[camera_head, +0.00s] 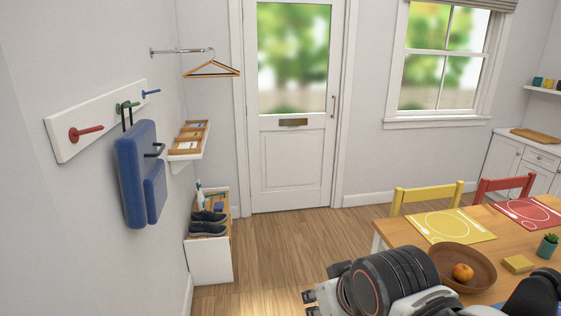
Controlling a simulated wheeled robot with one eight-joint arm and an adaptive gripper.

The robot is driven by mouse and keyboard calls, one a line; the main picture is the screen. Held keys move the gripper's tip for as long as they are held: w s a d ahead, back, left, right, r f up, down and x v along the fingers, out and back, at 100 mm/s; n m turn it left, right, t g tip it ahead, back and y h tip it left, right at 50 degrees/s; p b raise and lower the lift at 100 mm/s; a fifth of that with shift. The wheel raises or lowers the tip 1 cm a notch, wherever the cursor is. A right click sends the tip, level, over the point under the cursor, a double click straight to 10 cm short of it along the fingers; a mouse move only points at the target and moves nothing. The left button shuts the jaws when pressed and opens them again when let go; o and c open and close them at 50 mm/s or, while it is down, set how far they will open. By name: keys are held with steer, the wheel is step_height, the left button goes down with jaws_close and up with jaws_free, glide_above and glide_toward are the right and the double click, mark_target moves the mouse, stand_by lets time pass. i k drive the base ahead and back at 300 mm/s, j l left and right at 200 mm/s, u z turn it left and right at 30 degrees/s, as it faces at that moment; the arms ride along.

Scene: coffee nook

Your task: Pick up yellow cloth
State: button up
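A small folded yellow cloth (517,263) lies flat on the wooden table (408,235) at the lower right. It lies between a brown bowl and a small potted plant. My gripper (309,303) shows only in part at the bottom edge, to the left of the table and well apart from the cloth. My dark wrist and arm partly cover the table's front. The rest of the gripper is hidden or out of the frame, so its opening cannot be made out.
A plant (547,246) is at the right. Yellow (450,226) and red (528,212) placemats lie behind. Yellow (427,196) and red (504,186) chairs stand beyond. Clear floor (290,235) lies left of the table.

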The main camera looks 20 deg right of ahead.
mark_target(517, 264)
steer(key=i+z, duration=0.3)
steer(key=z, duration=0.15)
steer(key=i+z, duration=0.3)
steer(key=z, duration=0.15)
steer(key=i+j+z, duration=0.1)
steer(key=i+z, duration=0.2)
steer(key=z, duration=0.15)
steer(key=i+j+z, duration=0.25)
steer(key=z, duration=0.2)
steer(key=i+z, duration=0.2)
steer(key=z, duration=0.2)
steer(key=i+j+z, duration=0.1)
steer(key=z, duration=0.3)
steer(key=i+j+z, duration=0.2)
steer(key=z, duration=0.25)
steer(key=i+j+z, duration=0.2)
steer(key=z, duration=0.2)
steer(key=i+j+z, duration=0.1)
steer(key=j+z, duration=0.15)
steer(key=z, duration=0.15)
steer(key=i+j+z, duration=0.25)
steer(key=k+j, duration=0.1)
